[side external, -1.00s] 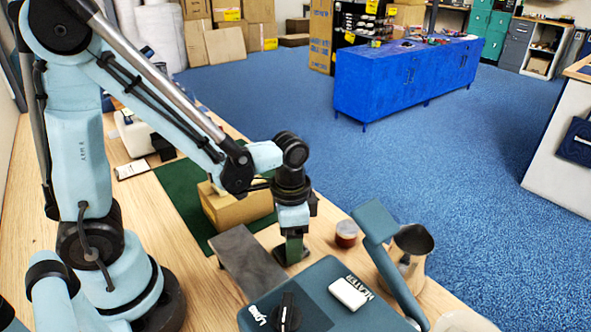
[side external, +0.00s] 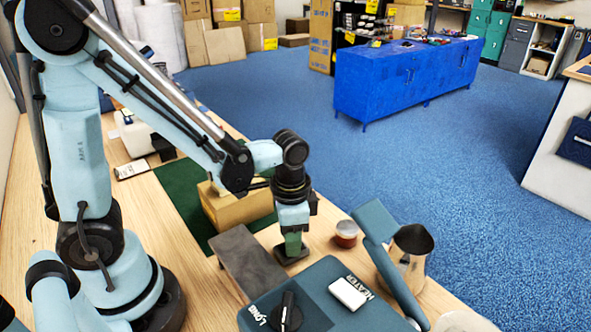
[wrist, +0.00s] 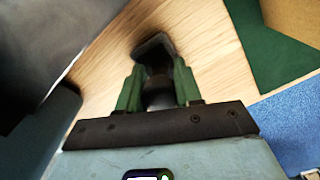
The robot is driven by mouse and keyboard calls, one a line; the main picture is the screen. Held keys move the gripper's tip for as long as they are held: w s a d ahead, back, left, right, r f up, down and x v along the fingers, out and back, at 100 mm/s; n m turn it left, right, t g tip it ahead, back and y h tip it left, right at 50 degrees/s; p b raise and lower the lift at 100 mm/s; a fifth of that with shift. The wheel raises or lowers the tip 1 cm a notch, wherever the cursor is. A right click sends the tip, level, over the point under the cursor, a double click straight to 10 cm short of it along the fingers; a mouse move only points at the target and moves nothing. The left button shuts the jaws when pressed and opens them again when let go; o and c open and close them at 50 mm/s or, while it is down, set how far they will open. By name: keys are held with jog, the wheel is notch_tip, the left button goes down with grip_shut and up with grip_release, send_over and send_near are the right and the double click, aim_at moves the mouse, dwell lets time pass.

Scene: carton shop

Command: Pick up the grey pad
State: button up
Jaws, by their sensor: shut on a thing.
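The grey pad (wrist: 153,48) is a small dark grey block with a rounded dark part (wrist: 158,92) rising between my fingers. In the side view the pad (side external: 288,256) shows as a dark flat shape under the fingertips, beside the grey slab. My gripper (side external: 293,242), with green fingers, points down over it. In the wrist view both fingers of my gripper (wrist: 158,90) close on the pad's upper part from either side. The pad is at or very near the wooden table; I cannot tell whether a gap lies under it.
A long grey slab (side external: 248,262) lies just left of the gripper. A cardboard box (side external: 238,208) sits on a green mat (side external: 180,190) behind. A reddish-brown jar (side external: 346,233) and a metal jug (side external: 409,258) stand to the right. A teal heater machine (side external: 330,300) stands in front.

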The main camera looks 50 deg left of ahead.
jog(key=shift+r, duration=4.85)
jog(key=o, duration=0.6)
jog(key=shift+c, duration=0.2)
jog(key=c, duration=0.4)
jog(key=shift+w+a+r, duration=0.1)
jog(key=shift+w+a, duration=0.05)
jog(key=shift+a, duration=0.3)
jog(key=shift+c, duration=0.2)
jog(key=w+a+r+n, duration=0.1)
jog(key=a+r, duration=0.1)
jog(key=a, duration=0.6)
jog(key=a+r, duration=0.2)
jog(key=a, duration=0.6)
jog(key=shift+w+a+f, duration=0.1)
jog(key=shift+a+f, duration=0.05)
jog(key=shift+f, duration=1.15)
jog(key=shift+w+a+f, duration=0.1)
jog(key=shift+f, duration=1.15)
